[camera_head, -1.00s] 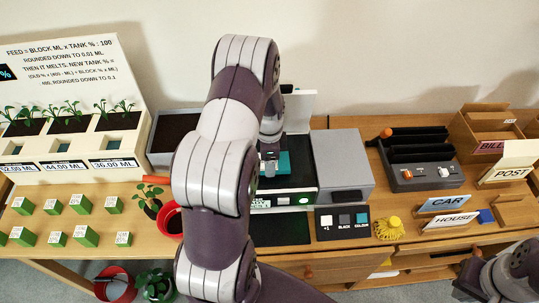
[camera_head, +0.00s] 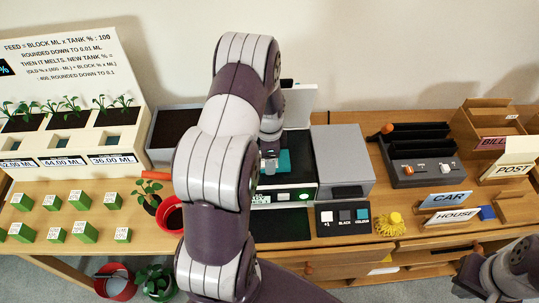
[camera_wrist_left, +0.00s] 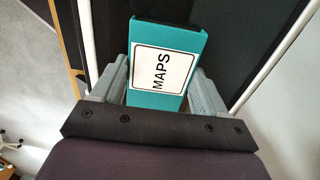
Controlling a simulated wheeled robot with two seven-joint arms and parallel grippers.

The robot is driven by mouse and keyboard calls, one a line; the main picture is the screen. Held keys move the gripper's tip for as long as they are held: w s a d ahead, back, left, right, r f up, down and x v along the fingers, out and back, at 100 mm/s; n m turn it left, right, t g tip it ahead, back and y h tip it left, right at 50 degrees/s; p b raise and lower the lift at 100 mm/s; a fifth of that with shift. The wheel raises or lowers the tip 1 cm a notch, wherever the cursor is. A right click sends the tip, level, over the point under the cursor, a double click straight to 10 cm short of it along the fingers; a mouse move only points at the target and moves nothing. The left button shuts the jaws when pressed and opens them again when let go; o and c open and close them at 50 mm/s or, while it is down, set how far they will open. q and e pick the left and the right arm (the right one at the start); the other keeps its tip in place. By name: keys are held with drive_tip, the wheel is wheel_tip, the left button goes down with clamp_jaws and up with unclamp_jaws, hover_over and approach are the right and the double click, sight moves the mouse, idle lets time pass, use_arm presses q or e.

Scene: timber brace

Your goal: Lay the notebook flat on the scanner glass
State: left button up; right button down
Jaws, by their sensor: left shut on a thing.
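The teal notebook (camera_wrist_left: 165,65), with a white MAPS label, is between the fingers of my left gripper (camera_wrist_left: 160,88) in the left wrist view. The gripper is shut on it. In the head view a teal part of the notebook (camera_head: 284,160) shows over the scanner (camera_head: 305,192), beside the left gripper (camera_head: 268,163). The scanner's pale lid (camera_head: 300,103) stands raised behind. My left arm hides part of the scanner, and I cannot tell whether the notebook touches the glass. My right gripper (camera_head: 500,275) is at the lower right, its fingers not clear.
A grey box (camera_head: 343,160) stands right of the scanner. A button panel (camera_head: 342,218) and yellow pompom-like thing (camera_head: 390,224) are in front. A red pot (camera_head: 170,215) and several green blocks (camera_head: 84,233) lie left. CAR (camera_head: 447,200) and HOUSE (camera_head: 452,216) signs stand right.

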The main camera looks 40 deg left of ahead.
use_arm(q)
drive_tip(key=o, duration=1.1)
wheel_tip(320, 180, up, 13)
drive_tip(key=b, duration=0.1)
drive_tip(key=shift+f, duration=0.15)
